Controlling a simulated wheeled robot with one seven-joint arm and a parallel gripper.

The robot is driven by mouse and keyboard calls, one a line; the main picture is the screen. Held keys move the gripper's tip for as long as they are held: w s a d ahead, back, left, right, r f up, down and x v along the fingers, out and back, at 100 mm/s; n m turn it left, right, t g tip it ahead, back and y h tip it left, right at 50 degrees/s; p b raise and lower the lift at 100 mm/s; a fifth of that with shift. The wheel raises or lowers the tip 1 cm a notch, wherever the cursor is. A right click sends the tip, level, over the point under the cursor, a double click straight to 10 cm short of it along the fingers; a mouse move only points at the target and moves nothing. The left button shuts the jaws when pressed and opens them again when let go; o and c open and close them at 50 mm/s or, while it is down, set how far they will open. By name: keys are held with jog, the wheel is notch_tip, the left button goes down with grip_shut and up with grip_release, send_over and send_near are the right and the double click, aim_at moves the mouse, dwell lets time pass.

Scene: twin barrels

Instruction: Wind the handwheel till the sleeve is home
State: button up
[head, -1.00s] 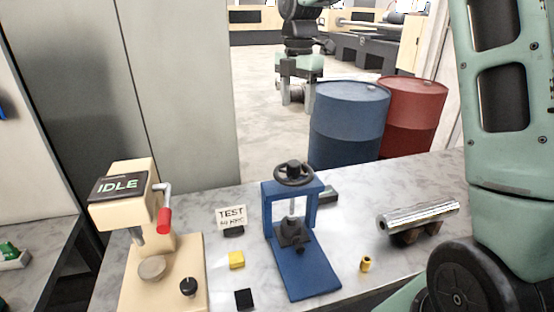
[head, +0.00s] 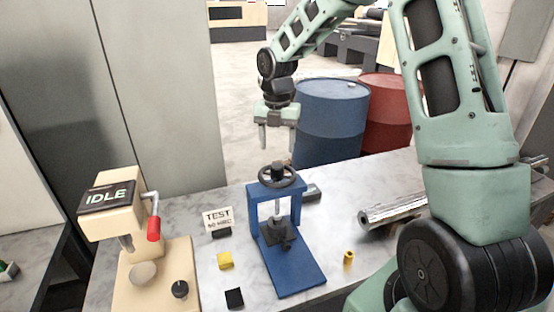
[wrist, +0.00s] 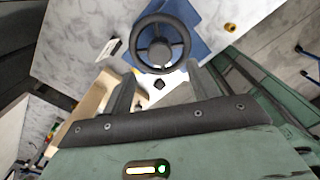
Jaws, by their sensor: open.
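The handwheel (head: 279,179) is a black ring with a hub on top of a small blue screw press (head: 301,272) on the marble bench. A bright screw runs down from it to a dark block on the press bed. My gripper (head: 279,148) is open and empty, pointing down just above the wheel in the head view. In the wrist view the wheel (wrist: 138,38) shows beyond the tips of my gripper (wrist: 158,78), apart from them. A small brass sleeve (head: 348,258) stands on the bench right of the press; it also shows in the wrist view (wrist: 230,27).
A cream machine marked IDLE (head: 110,196) with a red-handled lever stands at left. A TEST card (head: 217,218), yellow block (head: 225,261) and black block (head: 234,298) lie between. A metal cylinder (head: 393,210) lies at right. Blue (head: 330,120) and red barrels (head: 393,102) stand behind.

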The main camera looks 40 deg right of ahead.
aim_at(277, 165)
notch_tip(277, 165, down, 7)
jog(key=shift+p, duration=0.7)
jog(key=c, duration=1)
